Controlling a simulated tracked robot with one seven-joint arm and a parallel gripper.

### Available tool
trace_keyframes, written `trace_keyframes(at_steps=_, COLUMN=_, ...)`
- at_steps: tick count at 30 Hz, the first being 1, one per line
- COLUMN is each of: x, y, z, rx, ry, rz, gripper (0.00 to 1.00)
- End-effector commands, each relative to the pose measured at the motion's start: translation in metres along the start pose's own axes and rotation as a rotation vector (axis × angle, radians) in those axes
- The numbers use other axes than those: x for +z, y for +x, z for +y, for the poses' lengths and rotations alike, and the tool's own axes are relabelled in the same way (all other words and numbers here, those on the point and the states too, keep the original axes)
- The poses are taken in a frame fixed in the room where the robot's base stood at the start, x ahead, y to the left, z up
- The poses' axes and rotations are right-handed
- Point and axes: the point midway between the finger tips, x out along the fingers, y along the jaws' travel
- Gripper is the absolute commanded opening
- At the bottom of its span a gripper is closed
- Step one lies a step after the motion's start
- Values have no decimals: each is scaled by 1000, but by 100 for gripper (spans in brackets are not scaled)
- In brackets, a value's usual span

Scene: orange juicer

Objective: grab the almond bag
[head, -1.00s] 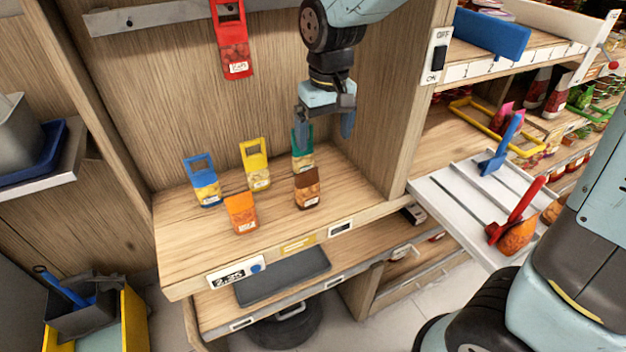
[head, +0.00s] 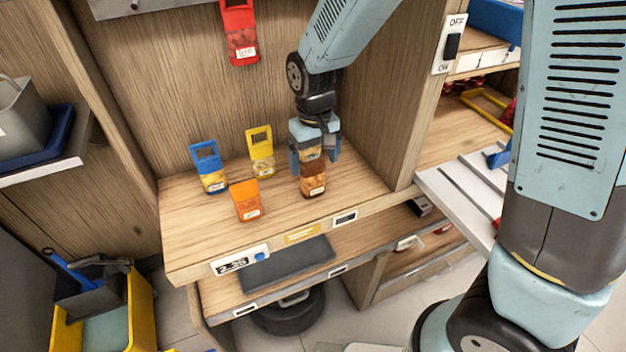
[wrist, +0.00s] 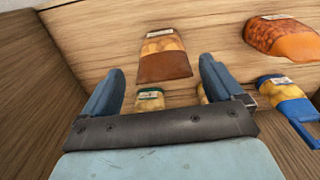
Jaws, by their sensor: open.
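Several small snack bags with coloured handle tops stand on the wooden shelf (head: 215,245). Their labels are too small to read, so I cannot tell which one is almond. A brown-topped bag (head: 313,183) stands at the right front; in the wrist view it shows ahead of the fingers (wrist: 163,60). My gripper (head: 314,163) is open just above and behind it, pointing down, with nothing clearly held. A green-topped bag (wrist: 150,99) lies between the fingers in the wrist view; the gripper hides most of it in the head view.
An orange bag (head: 246,203), a yellow bag (head: 261,155) and a blue bag (head: 209,170) stand to the left. A red bag (head: 239,35) hangs above. A wooden side wall (head: 375,110) stands close on the right. The shelf's left front is clear.

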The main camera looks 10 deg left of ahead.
Motion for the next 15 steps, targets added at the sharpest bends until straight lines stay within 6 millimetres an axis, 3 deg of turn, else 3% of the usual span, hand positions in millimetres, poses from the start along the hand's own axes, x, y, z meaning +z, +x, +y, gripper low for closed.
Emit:
trace_keyframes(at_steps=9, x=1, y=39, z=-4, rx=0, ry=1, rz=-4, gripper=94)
trace_keyframes(at_steps=15, x=0, y=50, z=-3, rx=0, ry=0, rz=-1, gripper=94)
